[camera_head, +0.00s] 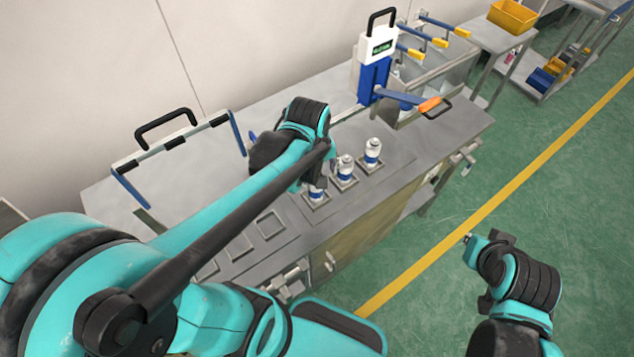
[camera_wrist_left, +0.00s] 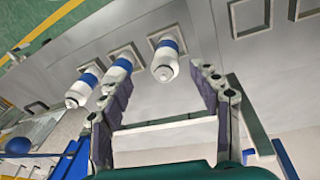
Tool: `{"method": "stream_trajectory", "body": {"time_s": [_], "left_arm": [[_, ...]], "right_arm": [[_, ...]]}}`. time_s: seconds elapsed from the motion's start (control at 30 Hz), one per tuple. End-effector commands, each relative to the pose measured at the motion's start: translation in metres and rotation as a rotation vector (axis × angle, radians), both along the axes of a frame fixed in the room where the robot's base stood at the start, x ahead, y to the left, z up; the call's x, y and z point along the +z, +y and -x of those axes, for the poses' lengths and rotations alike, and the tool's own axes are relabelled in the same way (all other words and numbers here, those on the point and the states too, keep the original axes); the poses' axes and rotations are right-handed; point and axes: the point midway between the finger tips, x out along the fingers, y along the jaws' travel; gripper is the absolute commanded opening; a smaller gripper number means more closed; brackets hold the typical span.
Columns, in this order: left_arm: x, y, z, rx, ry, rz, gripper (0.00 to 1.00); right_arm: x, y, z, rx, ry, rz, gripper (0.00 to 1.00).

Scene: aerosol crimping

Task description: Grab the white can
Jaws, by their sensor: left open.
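Three white cans with blue bands stand upright in a row in square holders on the metal bench. In the head view they are the far can (camera_head: 372,153), the middle can (camera_head: 345,169) and the near can (camera_head: 316,193), which my left arm partly hides. My left gripper (camera_wrist_left: 163,74) is open and empty in the left wrist view. One can (camera_wrist_left: 165,62) shows ahead between its two fingers, and the other two (camera_wrist_left: 118,74) (camera_wrist_left: 84,85) lie to the left, partly behind the left finger. My right gripper (camera_head: 486,240) is over the floor, away from the bench; its jaws are unclear.
A blue and white press (camera_head: 375,65) with an orange-tipped lever stands behind the cans. A black-handled frame (camera_head: 170,140) stands at the bench's left. Empty square holders (camera_head: 270,225) lie nearer me. A yellow bin (camera_head: 513,16) sits on a far table.

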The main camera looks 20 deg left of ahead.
Motion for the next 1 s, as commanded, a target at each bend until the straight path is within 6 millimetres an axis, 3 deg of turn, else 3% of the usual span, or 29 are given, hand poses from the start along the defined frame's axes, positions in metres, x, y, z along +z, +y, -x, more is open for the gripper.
{"method": "stream_trajectory", "body": {"time_s": [0.1,0.3,0.83,1.0], "left_arm": [[-0.005,0.005,-0.013,0.185,0.093,0.030,0.62],[-0.019,0.009,-0.019,0.362,0.178,0.045,0.62],[-0.088,0.014,-0.024,0.389,0.190,0.046,0.62],[-0.101,0.013,-0.024,0.389,0.189,0.045,0.62]], "right_arm": [[0.018,0.000,0.000,0.000,0.000,0.000,0.00],[0.026,0.000,0.000,0.000,0.000,0.000,0.00],[0.002,0.000,0.000,0.000,0.000,0.000,0.00],[0.000,0.000,0.000,0.000,0.000,0.000,0.00]]}}
